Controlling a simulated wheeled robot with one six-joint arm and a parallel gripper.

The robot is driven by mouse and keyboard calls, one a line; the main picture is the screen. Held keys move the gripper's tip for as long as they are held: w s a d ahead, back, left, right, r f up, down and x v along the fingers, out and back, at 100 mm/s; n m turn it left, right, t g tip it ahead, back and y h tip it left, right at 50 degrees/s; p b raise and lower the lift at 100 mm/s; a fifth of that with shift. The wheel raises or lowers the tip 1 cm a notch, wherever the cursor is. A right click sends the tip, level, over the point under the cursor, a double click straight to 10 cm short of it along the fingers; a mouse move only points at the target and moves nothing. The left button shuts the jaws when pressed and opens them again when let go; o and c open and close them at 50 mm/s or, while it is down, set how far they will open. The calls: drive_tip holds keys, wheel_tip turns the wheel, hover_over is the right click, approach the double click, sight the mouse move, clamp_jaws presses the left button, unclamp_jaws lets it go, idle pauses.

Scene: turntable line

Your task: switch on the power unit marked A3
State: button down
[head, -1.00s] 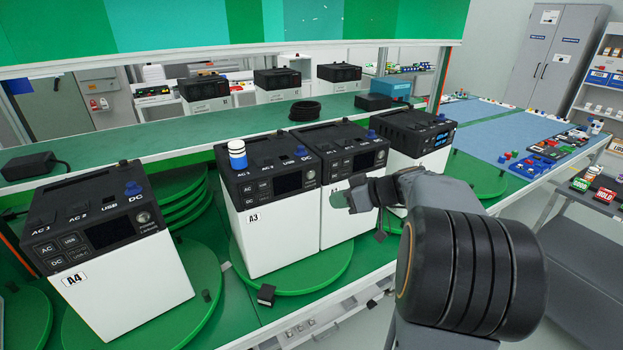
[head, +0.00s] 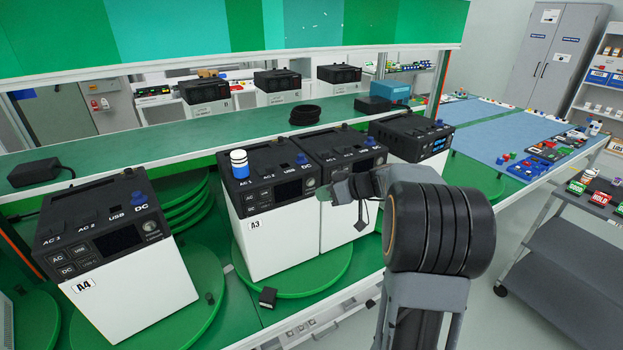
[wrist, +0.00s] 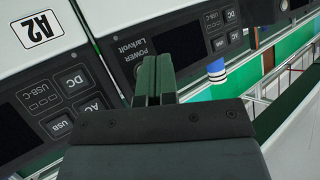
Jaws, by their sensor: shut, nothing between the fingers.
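The A3 power unit (head: 267,235) is a white box with a black top and panel, standing on a green round turntable (head: 335,272). Its label (head: 255,225) reads A3 and its screen (head: 289,190) is dark. Its round power button (head: 311,182) is at the panel's right end. My gripper (head: 323,194) is shut and empty, its tips just in front of that button. In the wrist view the tips (wrist: 153,65) are beside the POWER Larkvolt lettering (wrist: 139,44) and cover part of the button. I cannot tell whether they touch it.
The A2 unit (wrist: 60,65) stands close beside A3. The A4 unit (head: 125,290) is to the left. A farther unit (head: 413,135) has a lit blue screen. A blue-and-white cylinder (head: 239,163) stands on A3. A small black block (head: 268,297) lies on the turntable's front edge.

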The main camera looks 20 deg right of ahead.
drive_tip(key=shift+w+a+f, duration=0.1)
drive_tip(key=shift+w+a, duration=0.05)
drive_tip(key=shift+w, duration=0.85)
drive_tip(key=shift+w+b, duration=0.25)
drive_tip(key=shift+b, duration=0.45)
idle(1.0)
drive_tip(key=shift+w+a+b, duration=0.1)
drive_tip(key=shift+w+b, duration=0.35)
drive_tip(key=shift+w, duration=0.05)
idle(0.7)
drive_tip(key=shift+s+b, duration=0.25)
drive_tip(key=shift+b, duration=0.15)
drive_tip(key=shift+s+b, duration=0.5)
drive_tip(key=shift+b, duration=0.05)
drive_tip(key=shift+s+d+b, duration=0.2)
drive_tip(key=shift+s+b, duration=0.85)
drive_tip(key=shift+s, duration=0.2)
drive_tip(key=shift+s+d+b, duration=0.2)
drive_tip(key=shift+s+b, duration=0.8)
drive_tip(key=shift+s, duration=0.25)
